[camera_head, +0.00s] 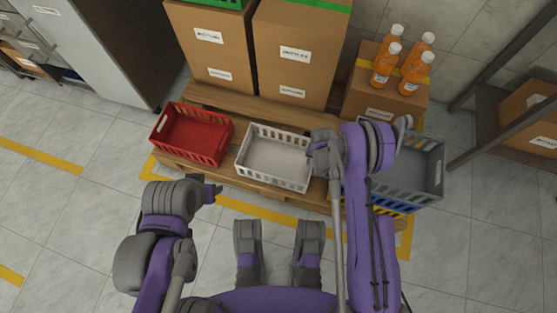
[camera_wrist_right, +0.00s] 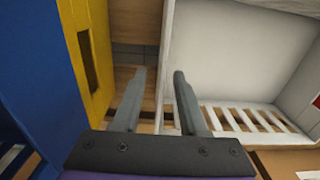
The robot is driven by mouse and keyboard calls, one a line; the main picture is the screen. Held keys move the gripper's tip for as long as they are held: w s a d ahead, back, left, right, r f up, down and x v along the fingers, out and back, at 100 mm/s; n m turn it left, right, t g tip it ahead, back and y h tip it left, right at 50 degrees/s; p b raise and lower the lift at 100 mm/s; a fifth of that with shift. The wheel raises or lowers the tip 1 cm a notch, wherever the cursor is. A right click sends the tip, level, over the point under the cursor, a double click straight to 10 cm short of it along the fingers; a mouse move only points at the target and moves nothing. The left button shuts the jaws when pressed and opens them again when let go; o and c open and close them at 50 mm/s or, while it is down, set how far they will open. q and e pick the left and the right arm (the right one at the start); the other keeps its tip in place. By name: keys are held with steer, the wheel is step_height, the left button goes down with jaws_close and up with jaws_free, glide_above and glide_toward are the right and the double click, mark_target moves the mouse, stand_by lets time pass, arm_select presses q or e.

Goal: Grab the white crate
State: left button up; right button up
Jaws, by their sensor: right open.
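The white crate (camera_head: 246,160) is an open, slatted box on a wooden pallet, between a red crate and my right arm. It looks empty. My right gripper (camera_head: 319,160) is at the crate's right end in the head view. In the right wrist view the right gripper (camera_wrist_right: 160,72) is open, with the white crate's side wall (camera_wrist_right: 168,60) running between its fingers. Whether the fingers touch the wall I cannot tell. My left gripper (camera_head: 211,190) is in front of the pallet, apart from the crate; its fingers are too small to judge.
The red crate (camera_head: 160,142) stands left of the white one. A grey crate (camera_head: 425,185) is at the right, partly behind my arm, with a blue crate (camera_head: 397,207) below. Cardboard boxes (camera_head: 295,75) stand behind; orange bottles (camera_head: 387,65) top one. Floor at left is clear.

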step_height(320, 180, down, 4)
steer(key=shift+a+r+b, duration=0.1)
steer(key=shift+b, duration=0.6)
jaws_close()
stand_by(0.8)
